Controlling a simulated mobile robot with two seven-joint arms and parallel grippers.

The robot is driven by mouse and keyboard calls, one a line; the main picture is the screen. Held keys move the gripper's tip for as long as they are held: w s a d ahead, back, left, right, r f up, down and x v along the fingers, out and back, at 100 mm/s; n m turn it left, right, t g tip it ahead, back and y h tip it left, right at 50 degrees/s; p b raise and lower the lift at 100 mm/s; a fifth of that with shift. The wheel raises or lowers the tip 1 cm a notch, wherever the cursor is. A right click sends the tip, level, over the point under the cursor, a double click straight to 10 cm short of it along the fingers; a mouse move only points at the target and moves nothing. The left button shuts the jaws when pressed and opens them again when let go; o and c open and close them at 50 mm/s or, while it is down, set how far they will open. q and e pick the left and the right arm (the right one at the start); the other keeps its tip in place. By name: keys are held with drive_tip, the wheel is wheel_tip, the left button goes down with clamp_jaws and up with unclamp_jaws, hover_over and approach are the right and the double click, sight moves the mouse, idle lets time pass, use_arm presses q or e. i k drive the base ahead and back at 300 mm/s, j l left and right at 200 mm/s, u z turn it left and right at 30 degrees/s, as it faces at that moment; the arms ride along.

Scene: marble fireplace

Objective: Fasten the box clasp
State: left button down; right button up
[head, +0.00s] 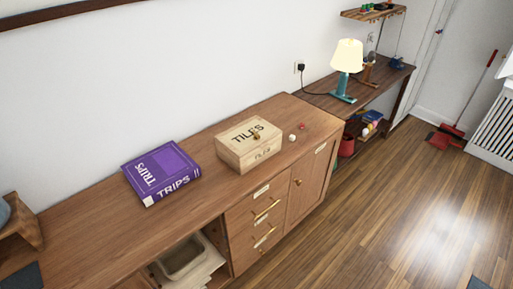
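A light wooden box (249,144) marked "TILES" on its lid and front sits on top of the wooden cabinet (95,225). Its lid looks down. A small brass-coloured clasp (256,136) shows near the lid's front edge; whether it is fastened is too small to tell. Neither of my grippers is in the head view.
A purple book (161,172) marked "TRIPS" lies left of the box. Small white (292,137) and red (301,126) objects lie right of it. A lamp (345,68) stands on a desk at the back right. Bare cabinet top lies left of the book. The floor (370,210) in front is clear.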

sight(256, 136)
drive_tip(key=i+l, duration=0.15)
drive_tip(key=l, duration=0.25)
drive_tip(key=i+l, duration=0.1)
drive_tip(key=l, duration=0.3)
drive_tip(key=i+l+u, duration=0.1)
drive_tip(key=l, duration=0.3)
drive_tip(key=i+l, duration=0.15)
drive_tip(key=l, duration=0.3)
